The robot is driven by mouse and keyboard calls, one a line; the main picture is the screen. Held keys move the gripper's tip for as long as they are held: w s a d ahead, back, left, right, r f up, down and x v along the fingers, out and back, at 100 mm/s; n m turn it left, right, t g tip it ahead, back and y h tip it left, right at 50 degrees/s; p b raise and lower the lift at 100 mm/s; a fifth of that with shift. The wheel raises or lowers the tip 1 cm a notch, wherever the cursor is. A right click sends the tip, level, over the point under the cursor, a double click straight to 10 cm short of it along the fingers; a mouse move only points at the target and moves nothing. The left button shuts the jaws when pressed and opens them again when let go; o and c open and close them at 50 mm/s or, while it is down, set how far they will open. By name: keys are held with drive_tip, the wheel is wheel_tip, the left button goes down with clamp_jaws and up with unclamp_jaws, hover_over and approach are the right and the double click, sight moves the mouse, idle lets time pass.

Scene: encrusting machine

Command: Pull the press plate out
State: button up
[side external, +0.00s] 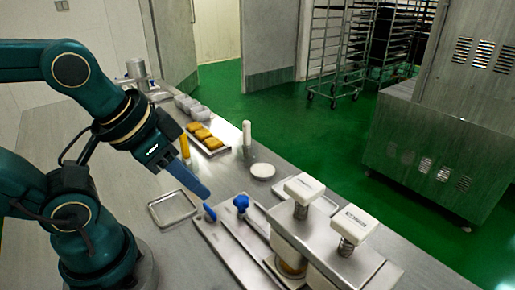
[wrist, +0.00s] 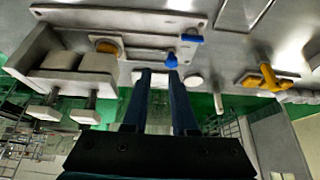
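The encrusting machine (side external: 325,258) stands at the front right of the steel table, with two white-topped posts. A flat metal slide (side external: 231,246), which looks like the press plate, runs out from it and ends in a blue tip (side external: 210,212). A blue knob (side external: 241,203) stands on the bar beside it. In the wrist view the blue tip (wrist: 171,60) and blue knob (wrist: 192,36) lie just beyond my fingers. My gripper (wrist: 160,73) is open and empty, its two fingers apart. In the side view its fingertips are just above and left of the blue tip; contact cannot be told.
An empty metal tray (side external: 173,208) lies left of the slide. A white round dish (side external: 262,171) and a white bottle (side external: 247,136) stand behind. A tray of yellow-brown pieces (side external: 205,138) and a yellow-handled tool (side external: 185,147) are farther back. Tabletop between them is clear.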

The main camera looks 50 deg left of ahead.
drive_tip(key=o, duration=0.5)
drive_tip(key=shift+r+m, duration=0.25)
drive_tip(key=shift+m, duration=0.05)
drive_tip(key=m+g, duration=0.3)
drive_tip(key=g, duration=0.2)
hover_over(242, 198)
wheel_tip(242, 198, down, 6)
drive_tip(key=shift+r, duration=0.25)
drive_tip(key=shift+f+g, duration=0.3)
drive_tip(key=shift+f, duration=2.55)
clamp_jaws()
